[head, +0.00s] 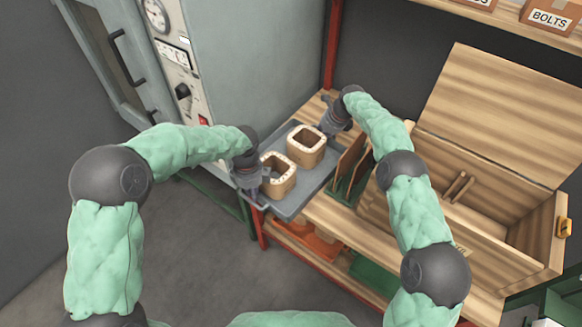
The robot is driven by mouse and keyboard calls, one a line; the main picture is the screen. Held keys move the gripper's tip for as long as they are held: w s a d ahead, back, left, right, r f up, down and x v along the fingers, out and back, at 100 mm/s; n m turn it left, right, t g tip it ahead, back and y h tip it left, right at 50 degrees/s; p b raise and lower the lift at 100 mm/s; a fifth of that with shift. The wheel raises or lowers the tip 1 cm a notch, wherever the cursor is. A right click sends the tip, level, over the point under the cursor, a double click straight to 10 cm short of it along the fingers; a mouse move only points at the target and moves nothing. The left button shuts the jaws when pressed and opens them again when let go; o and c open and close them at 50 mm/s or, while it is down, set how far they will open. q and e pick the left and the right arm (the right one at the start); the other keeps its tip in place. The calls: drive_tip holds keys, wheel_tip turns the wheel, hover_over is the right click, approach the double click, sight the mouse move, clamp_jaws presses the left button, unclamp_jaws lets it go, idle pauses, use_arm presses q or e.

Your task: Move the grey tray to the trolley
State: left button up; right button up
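The grey tray (316,180) is at the left end of the wooden bench, beside the oven. Two pale, square, hollow coils stand on it, a nearer one (284,186) and a farther one (311,157). My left gripper (256,197) is at the tray's near left end, at its handle. My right gripper (327,128) is at the far end of the tray. The fingers of both grippers are small and partly hidden, so their closure is unclear. I cannot tell whether the tray rests on the bench or is just above it. No trolley is recognisable.
The grey oven (235,60) stands close at the left. Upright boards in a green rack (349,170) and a large open wooden chest (455,210) stand right of the tray. Orange and green items lie on the lower shelf. Floor (190,250) is clear at the front left.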

use_arm(q)
drive_tip(key=shift+f, duration=0.3)
use_arm(e)
drive_tip(key=shift+a+f, duration=0.1)
drive_tip(key=shift+f, duration=0.15)
use_arm(q)
drive_tip(key=shift+c, duration=0.3)
use_arm(e)
drive_tip(key=shift+c, duration=0.3)
use_arm(q)
clamp_jaws()
use_arm(e)
clamp_jaws()
use_arm(q)
drive_tip(key=shift+w+r, duration=0.1)
drive_tip(key=shift+r, duration=0.05)
use_arm(e)
drive_tip(key=shift+w+r, duration=0.2)
use_arm(q)
drive_tip(key=shift+r, duration=0.1)
use_arm(e)
drive_tip(key=shift+r, duration=0.1)
